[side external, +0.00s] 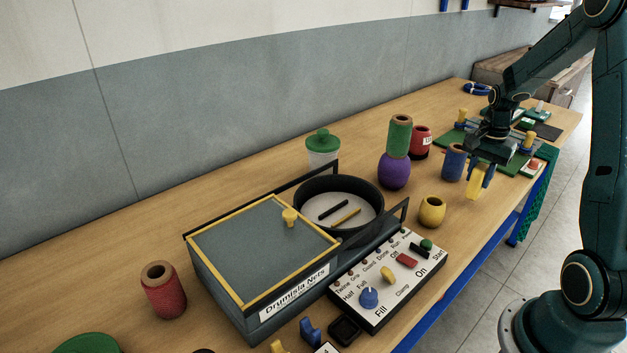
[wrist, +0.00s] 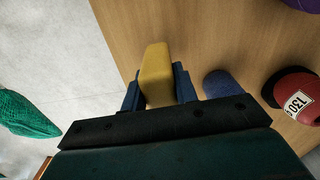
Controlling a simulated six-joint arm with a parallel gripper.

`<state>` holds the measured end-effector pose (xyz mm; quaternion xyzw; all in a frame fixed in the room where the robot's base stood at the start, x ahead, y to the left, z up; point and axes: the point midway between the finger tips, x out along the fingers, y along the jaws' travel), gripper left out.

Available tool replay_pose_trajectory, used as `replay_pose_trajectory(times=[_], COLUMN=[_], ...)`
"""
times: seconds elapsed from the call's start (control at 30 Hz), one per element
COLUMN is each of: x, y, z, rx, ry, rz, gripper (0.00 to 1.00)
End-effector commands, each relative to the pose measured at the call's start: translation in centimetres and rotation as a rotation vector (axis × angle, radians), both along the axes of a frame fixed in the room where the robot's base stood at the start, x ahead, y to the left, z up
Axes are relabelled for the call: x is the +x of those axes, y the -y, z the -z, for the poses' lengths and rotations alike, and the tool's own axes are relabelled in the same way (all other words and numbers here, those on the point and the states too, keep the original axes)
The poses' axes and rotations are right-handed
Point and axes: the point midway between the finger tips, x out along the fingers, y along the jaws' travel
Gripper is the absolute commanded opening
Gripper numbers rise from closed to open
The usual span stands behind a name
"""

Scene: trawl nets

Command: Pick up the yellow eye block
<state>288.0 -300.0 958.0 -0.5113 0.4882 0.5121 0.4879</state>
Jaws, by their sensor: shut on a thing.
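My gripper (side external: 482,166) is shut on the yellow eye block (side external: 476,184). The block hangs below the fingers near the front edge of the table, and looks clear of the tabletop. In the wrist view the yellow eye block (wrist: 156,75) sits between the two blue fingers of my gripper (wrist: 158,88). Its far end sticks out past the fingertips, and its near part is hidden by the gripper body.
A blue spool (side external: 453,162) stands just left of the block, with a red one (side external: 420,141) behind. A yellow pot (side external: 432,211) stands nearer. A control panel (side external: 388,283) and a grey box (side external: 262,250) stand farther left. A green net (side external: 540,205) hangs off the table's edge.

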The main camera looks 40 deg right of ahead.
Motion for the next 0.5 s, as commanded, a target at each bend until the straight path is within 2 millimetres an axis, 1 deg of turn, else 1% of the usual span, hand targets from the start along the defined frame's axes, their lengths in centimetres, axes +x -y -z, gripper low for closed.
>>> replay_pose_trajectory(times=[0.03,0.17,0.5], x=[0.1,0.1,0.1], y=[0.1,0.1,0.1], z=[-1.0,-3.5,-10.9], rx=[-0.005,-0.005,-0.006], ry=[0.004,0.005,0.005], rz=[0.0,0.0,0.0], gripper=[0.03,0.03,0.03])
